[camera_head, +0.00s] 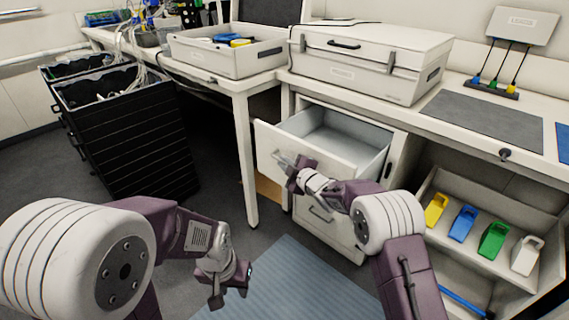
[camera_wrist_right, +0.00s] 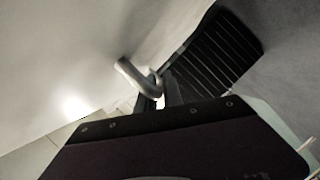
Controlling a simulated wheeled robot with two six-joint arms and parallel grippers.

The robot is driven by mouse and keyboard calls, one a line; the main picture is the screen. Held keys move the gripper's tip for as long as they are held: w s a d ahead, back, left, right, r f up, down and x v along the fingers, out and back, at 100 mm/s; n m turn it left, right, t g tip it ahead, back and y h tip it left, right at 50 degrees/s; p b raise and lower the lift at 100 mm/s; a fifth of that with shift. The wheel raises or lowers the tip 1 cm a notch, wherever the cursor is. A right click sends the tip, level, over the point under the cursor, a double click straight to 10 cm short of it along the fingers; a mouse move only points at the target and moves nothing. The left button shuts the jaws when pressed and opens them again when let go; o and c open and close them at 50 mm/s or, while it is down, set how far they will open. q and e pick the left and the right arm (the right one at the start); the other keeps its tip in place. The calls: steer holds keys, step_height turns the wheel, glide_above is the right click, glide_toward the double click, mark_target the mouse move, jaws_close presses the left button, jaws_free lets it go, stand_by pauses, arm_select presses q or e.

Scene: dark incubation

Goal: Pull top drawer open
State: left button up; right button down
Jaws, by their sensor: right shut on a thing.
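The top drawer (camera_head: 347,130) is pulled out from the white cabinet under the bench, and its grey inside shows empty. My right gripper (camera_head: 286,163) is at the drawer's front, shut on the drawer handle. In the right wrist view the metal handle (camera_wrist_right: 140,78) runs in between the fingers, next to the pale drawer front (camera_wrist_right: 60,50). My left gripper (camera_head: 228,290) hangs low over the floor, away from the drawer; the gap between its fingers is not clear.
A lower drawer (camera_head: 330,225) is closed. A white case (camera_head: 370,55) and an open tray (camera_head: 215,55) stand on the bench above. Black crates (camera_head: 130,140) stand at the left. A blue mat (camera_head: 290,285) lies on the floor.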

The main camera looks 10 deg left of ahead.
arm_select(q)
steer(key=shift+s+a, duration=0.25)
steer(key=shift+s, duration=0.1)
arm_select(e)
steer(key=shift+s+a, duration=0.25)
steer(key=shift+s, duration=0.15)
steer(key=c, duration=1.5)
jaws_free()
